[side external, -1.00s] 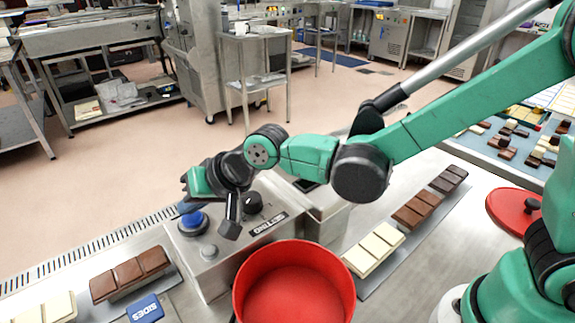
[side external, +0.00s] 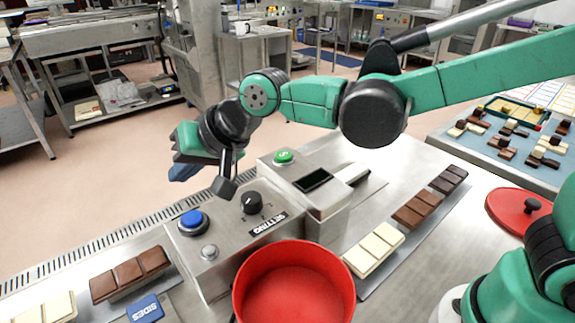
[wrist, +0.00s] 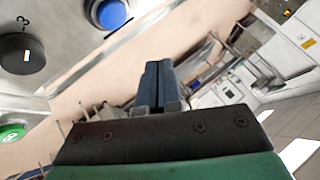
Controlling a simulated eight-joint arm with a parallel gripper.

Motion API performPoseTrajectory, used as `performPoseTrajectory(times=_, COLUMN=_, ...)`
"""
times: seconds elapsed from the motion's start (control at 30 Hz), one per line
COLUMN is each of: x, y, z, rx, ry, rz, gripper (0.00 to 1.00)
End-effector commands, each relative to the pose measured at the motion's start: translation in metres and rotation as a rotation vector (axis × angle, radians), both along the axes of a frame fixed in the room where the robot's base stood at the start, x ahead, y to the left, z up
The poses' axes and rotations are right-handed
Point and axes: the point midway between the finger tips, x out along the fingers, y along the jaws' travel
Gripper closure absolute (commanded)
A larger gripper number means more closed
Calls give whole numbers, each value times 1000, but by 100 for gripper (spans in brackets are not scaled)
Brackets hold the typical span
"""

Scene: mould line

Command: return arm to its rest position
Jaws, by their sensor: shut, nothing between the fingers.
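My gripper (side external: 186,172) is in the air behind and above the metal control box in the side external view, tilted, with its fingers partly hidden by my wrist. In the wrist view my gripper's dark fingers (wrist: 159,84) lie together, shut and empty. The control box (side external: 215,270) carries a blue button (side external: 193,221), a black setting knob (side external: 251,202), a grey button (side external: 209,252) and a green button (side external: 284,157). In the wrist view the blue button (wrist: 111,13), knob (wrist: 20,55) and green button (wrist: 12,132) lie left of the fingers, apart from them.
A red pot (side external: 294,285) stands in front of the box. Chocolate bars (side external: 129,274) and a blue "SIDES" block (side external: 145,308) lie left. More bars (side external: 415,210) lie right, beside a red lid (side external: 516,213).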

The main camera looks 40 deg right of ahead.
Motion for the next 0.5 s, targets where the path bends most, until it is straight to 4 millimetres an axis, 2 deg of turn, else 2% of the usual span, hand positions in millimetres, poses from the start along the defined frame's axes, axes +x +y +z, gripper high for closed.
performPoseTrajectory(times=0.07, x=-2, y=-12, z=2, rx=-21, ry=-6, rz=-7, gripper=100)
performPoseTrajectory(times=0.13, x=-7, y=-33, z=4, rx=-61, ry=-14, rz=-13, gripper=100)
performPoseTrajectory(times=0.23, x=-21, y=-77, z=6, rx=-152, ry=-29, rz=-24, gripper=100)
performPoseTrajectory(times=0.4, x=-60, y=-150, z=-3, rx=-332, ry=-33, rz=-29, gripper=100)
performPoseTrajectory(times=0.5, x=-82, y=-180, z=-12, rx=-419, ry=-21, rz=-27, gripper=100)
